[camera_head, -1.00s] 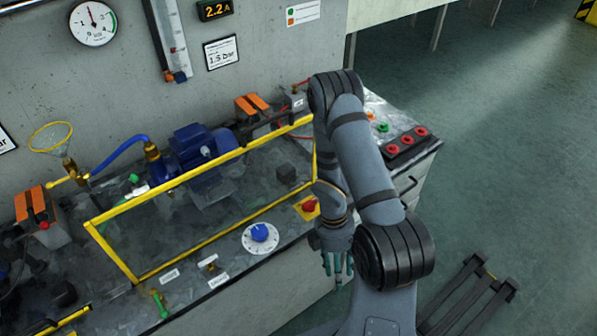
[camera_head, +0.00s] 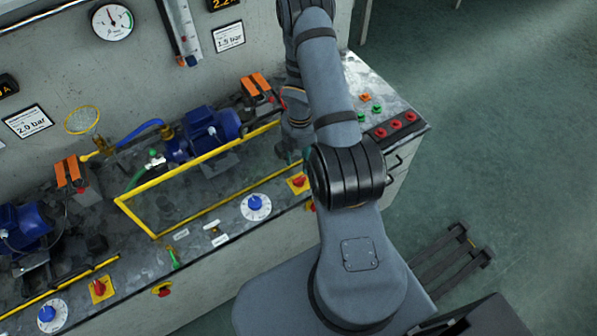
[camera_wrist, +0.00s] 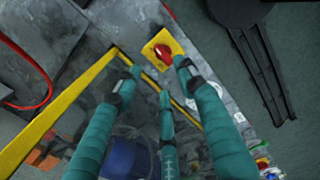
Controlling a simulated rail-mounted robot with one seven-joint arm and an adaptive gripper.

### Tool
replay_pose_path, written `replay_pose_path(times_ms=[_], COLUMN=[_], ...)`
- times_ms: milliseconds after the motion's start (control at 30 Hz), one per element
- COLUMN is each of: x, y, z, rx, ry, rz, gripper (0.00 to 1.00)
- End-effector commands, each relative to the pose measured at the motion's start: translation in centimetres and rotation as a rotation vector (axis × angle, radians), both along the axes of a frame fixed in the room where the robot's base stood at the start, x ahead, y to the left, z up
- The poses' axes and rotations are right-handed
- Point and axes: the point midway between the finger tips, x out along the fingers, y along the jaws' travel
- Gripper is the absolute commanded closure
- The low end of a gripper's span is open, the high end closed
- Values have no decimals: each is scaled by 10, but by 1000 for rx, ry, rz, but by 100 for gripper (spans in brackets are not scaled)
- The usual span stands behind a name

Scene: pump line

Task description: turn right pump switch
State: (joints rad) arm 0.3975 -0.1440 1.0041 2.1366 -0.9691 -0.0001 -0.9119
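The right pump switch is a red knob (camera_head: 298,181) on a yellow plate at the bench's front edge, right of a blue dial. In the wrist view the red knob (camera_wrist: 163,54) sits on its yellow plate just beyond my fingertips. My gripper (camera_wrist: 158,70) has three teal fingers spread apart, with nothing between them. In the head view my gripper (camera_head: 288,150) is above the bench near the switch, mostly hidden by my arm.
A yellow frame (camera_head: 150,233) borders the pump area left of the switch. A blue dial (camera_head: 256,207) stands left of it. A control box with red buttons (camera_head: 396,124) is at right. A second red switch (camera_head: 100,288) is at lower left. The floor at right is mostly clear.

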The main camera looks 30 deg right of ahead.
Motion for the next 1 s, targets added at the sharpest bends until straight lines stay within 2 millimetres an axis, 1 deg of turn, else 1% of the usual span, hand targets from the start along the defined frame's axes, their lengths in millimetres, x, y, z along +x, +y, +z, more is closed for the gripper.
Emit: replay_pose_path(times_ms=[33,200,400,600,700,1000], x=[0,-1,-1,0,0,0], y=[2,1,1,2,2,2], z=[-14,-47,-75,-90,-93,-94], rx=[0,0,0,0,0,0], ry=[1,1,1,1,1,1], rz=[4,3,1,1,1,1], gripper=[60,60,60,60,60,60])
